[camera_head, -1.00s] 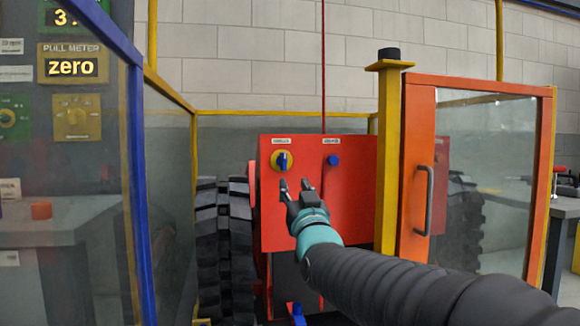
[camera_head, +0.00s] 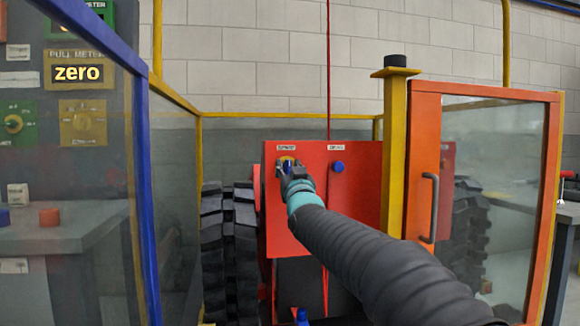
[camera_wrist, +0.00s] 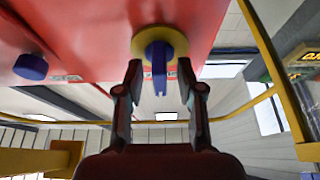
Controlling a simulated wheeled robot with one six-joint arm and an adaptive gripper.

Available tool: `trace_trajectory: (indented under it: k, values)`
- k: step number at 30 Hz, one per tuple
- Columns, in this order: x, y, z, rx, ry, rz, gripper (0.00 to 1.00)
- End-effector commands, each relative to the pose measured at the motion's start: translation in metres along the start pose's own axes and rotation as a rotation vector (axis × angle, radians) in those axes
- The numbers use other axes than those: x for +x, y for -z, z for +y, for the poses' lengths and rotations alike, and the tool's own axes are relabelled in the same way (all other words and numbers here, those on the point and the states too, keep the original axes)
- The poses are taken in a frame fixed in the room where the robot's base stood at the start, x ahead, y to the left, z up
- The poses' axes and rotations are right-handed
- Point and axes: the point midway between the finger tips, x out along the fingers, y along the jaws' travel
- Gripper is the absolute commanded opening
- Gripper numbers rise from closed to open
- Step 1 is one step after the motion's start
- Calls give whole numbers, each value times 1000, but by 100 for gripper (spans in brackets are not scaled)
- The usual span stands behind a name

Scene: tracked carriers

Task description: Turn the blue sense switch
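The blue sense switch is a lever-shaped knob on a round yellow disc (camera_wrist: 171,40), on the front of a red panel (camera_head: 355,208). In the head view the blue knob (camera_head: 288,161) is partly covered by my gripper (camera_head: 288,169). In the wrist view, which is upside down, the blue knob (camera_wrist: 159,68) lies between the two dark fingertips of my gripper (camera_wrist: 158,72). The fingers are open, one on each side of the knob, with a gap visible on both sides. The blue knob points straight along the fingers in that view.
A round blue button (camera_head: 337,167) sits on the same panel to the right; it also shows in the wrist view (camera_wrist: 31,67). A yellow post (camera_head: 395,150) and an orange framed door (camera_head: 421,150) stand to the right. Glass with a blue frame (camera_head: 142,190) stands left.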

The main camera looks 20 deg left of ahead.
Motion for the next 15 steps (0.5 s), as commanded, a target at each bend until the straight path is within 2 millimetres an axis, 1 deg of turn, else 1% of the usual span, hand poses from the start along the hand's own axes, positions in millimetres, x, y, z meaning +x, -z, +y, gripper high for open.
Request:
trace_trajectory:
  k: [9,10,11,12,14,15]
  values:
    - [2,0,0,0,0,0,38]
    - [2,0,0,0,0,0,32]
    - [2,0,0,0,0,0,25]
    - [2,0,0,0,-1,0,15]
    - [2,0,0,0,-1,0,0]
    - [2,0,0,0,-1,0,0]
